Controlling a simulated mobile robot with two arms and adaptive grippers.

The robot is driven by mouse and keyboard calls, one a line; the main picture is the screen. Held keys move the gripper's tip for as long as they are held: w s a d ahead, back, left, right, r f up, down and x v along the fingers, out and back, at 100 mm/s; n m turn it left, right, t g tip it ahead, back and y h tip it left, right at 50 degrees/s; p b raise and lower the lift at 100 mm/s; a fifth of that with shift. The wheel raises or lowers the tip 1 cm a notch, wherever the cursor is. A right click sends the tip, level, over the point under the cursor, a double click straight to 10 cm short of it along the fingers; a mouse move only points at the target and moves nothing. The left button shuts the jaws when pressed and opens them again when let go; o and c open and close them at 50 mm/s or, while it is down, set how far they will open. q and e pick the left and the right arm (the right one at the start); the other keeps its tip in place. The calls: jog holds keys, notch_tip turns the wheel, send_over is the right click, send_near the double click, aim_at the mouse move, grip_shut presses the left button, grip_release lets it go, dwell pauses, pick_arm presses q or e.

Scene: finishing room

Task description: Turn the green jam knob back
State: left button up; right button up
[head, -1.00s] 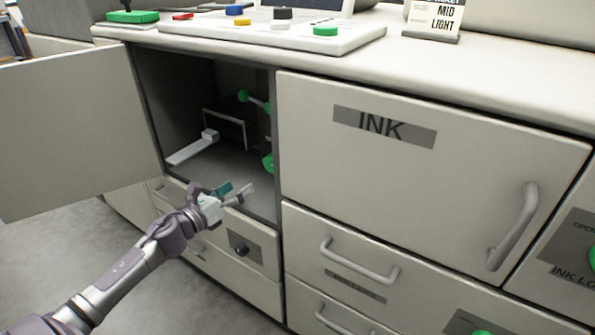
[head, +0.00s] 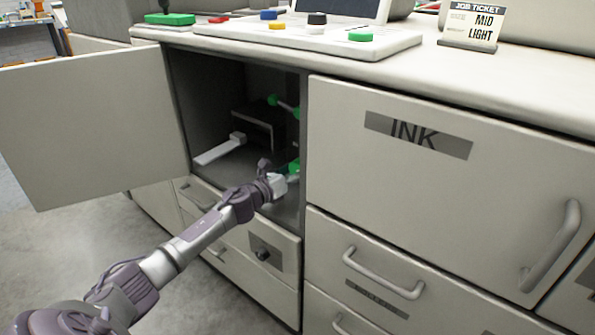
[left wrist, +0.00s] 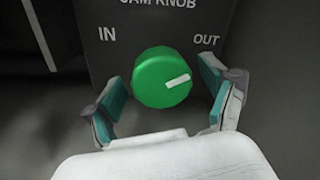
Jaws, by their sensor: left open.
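The green jam knob (left wrist: 162,79) is round with a white pointer mark, on a dark panel labelled "JAM KNOB" with "IN" at left and "OUT" at right. Its mark points right and slightly up, toward the "OUT" side. My left gripper (left wrist: 167,94) is open, its teal-padded fingers on either side of the knob; I cannot tell whether they touch it. In the head view the knob (head: 294,166) shows at the right of the open cabinet, partly hidden by my left gripper (head: 288,180). My right gripper is not in view.
The cabinet door (head: 90,125) stands open at left. Inside are a green-ended lever (head: 287,106) above the knob and a pale handle (head: 218,150) at left. The closed INK door (head: 430,190) is at right, with drawers below.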

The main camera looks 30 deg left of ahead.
pick_arm(q)
jog(key=shift+w, duration=0.15)
jog(key=shift+c, duration=0.2)
jog(key=c, duration=1.1)
